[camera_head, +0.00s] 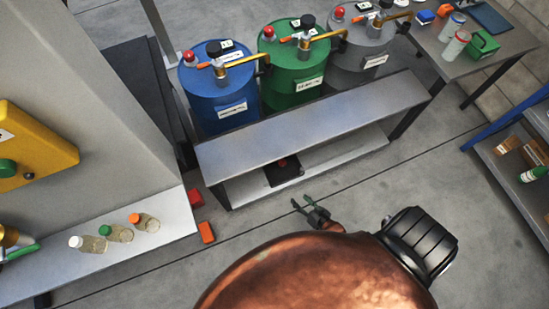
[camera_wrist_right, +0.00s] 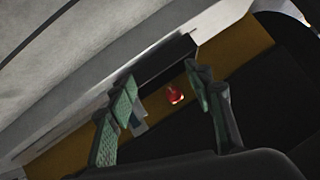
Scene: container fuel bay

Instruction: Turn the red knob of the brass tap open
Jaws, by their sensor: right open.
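My right gripper (camera_head: 308,203) is low in front of the metal bench, its fingers apart and empty. In the right wrist view its green-padded fingers (camera_wrist_right: 165,108) are spread. A small red piece (camera_wrist_right: 175,94) shows beyond and between them, by a dark shape and a yellow-brown band; I cannot tell whether it is the tap's knob. In the head view, a small red piece (camera_head: 282,162) sits on a black item (camera_head: 284,172) on the bench's lower shelf. A brassy fitting (camera_head: 9,238) is cut off at the left edge; no red knob shows on it. My left gripper is out of view.
Blue (camera_head: 220,102), green (camera_head: 292,76) and grey (camera_head: 362,58) drums with brass-coloured pipes stand behind the bench (camera_head: 310,118). Red blocks (camera_head: 206,232) lie on the floor. Open floor (camera_head: 455,200) is at right.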

